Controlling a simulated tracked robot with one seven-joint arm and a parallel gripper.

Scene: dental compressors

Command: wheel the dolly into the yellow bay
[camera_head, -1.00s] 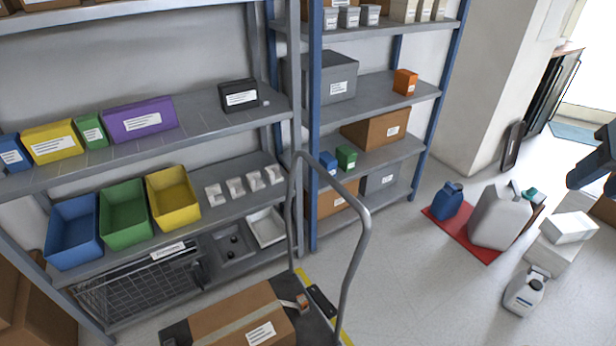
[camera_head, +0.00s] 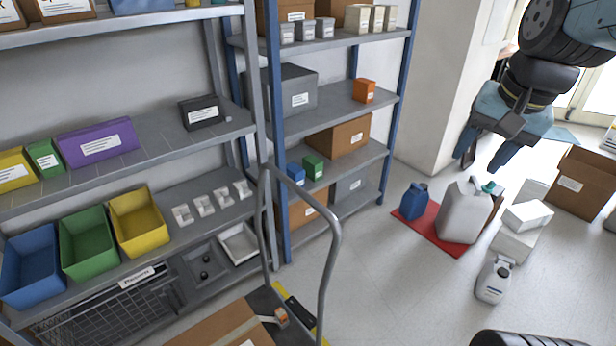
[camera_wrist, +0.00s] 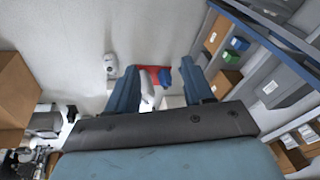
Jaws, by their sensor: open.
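The dolly stands in the lower middle of the head view, with a bent grey tube handle (camera_head: 333,240) rising from its dark deck (camera_head: 262,300). A cardboard box (camera_head: 215,325) with pale tape lies on the deck, cut off by the bottom edge. A yellow strip (camera_head: 300,318) runs along the deck's side; I cannot tell whether it is on the dolly or the floor. No full yellow bay shows. My gripper (camera_head: 482,158) is open and empty at upper right, well away from the handle. Its two blue fingers (camera_wrist: 158,72) are apart in the wrist view.
Loaded shelves (camera_head: 230,130) fill the left and middle behind the dolly. A red mat (camera_head: 432,238) holds a blue jug (camera_head: 414,202) and a white canister (camera_head: 462,212). A white bottle (camera_head: 494,280) and white boxes (camera_head: 520,232) stand to the right. Floor between dolly and bottle is clear.

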